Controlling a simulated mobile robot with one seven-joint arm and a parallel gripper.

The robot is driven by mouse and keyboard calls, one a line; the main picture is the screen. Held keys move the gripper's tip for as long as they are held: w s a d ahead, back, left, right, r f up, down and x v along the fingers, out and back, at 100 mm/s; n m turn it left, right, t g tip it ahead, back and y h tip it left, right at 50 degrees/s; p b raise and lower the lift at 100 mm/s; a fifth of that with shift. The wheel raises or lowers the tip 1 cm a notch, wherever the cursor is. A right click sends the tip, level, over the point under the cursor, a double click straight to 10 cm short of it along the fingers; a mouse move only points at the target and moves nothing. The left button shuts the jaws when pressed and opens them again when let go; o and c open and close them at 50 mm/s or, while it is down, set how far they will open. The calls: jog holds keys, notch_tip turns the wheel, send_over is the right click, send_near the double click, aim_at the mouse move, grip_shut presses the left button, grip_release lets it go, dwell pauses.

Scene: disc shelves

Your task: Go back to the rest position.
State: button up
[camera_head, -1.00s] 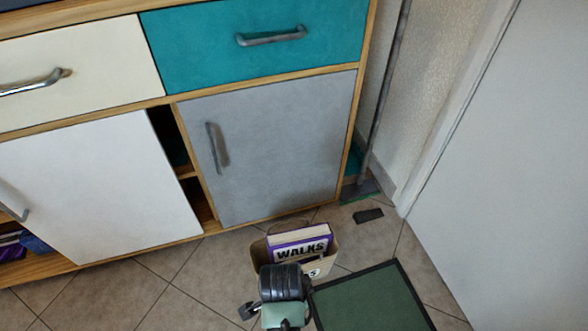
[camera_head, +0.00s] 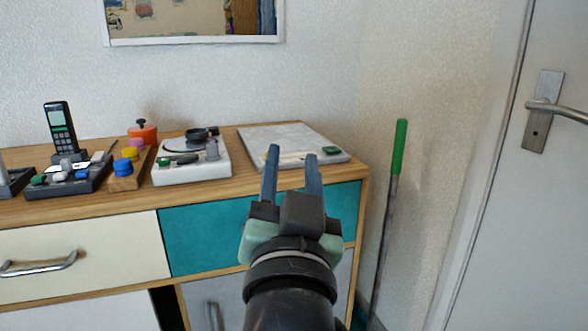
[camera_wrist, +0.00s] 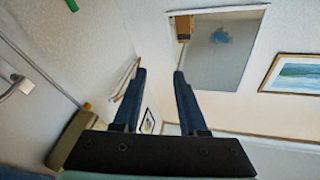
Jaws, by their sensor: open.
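My gripper (camera_head: 291,155) is raised in front of the right end of the sideboard (camera_head: 265,190) in the head view. Its two blue fingers stand apart and point upward, with nothing between them. In the wrist view my gripper (camera_wrist: 158,75) is also open and empty. That view looks past the fingers at a wall, a framed mirror or window (camera_wrist: 215,50) and a framed picture (camera_wrist: 294,60).
The sideboard top bears a phone (camera_head: 60,130), an orange pot (camera_head: 141,132), a white device (camera_head: 190,162) and a pale flat board (camera_head: 290,145). A green-handled pole (camera_head: 397,150) leans at the right corner. A door handle (camera_head: 555,110) is at far right.

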jog(key=s+r+n+t+p, duration=0.1)
jog(key=s+r+n+t, duration=0.15)
jog(key=s+r, duration=0.5)
jog(key=s+r+n+t+p, duration=0.1)
jog(key=s+r+t, duration=0.3)
jog(key=r, duration=0.6)
notch_tip(320, 180, up, 38)
jog(key=p, duration=3.7)
jog(key=shift+s+r+p, duration=0.2)
jog(key=shift+s+p, duration=0.1)
jog(key=shift+s, duration=0.05)
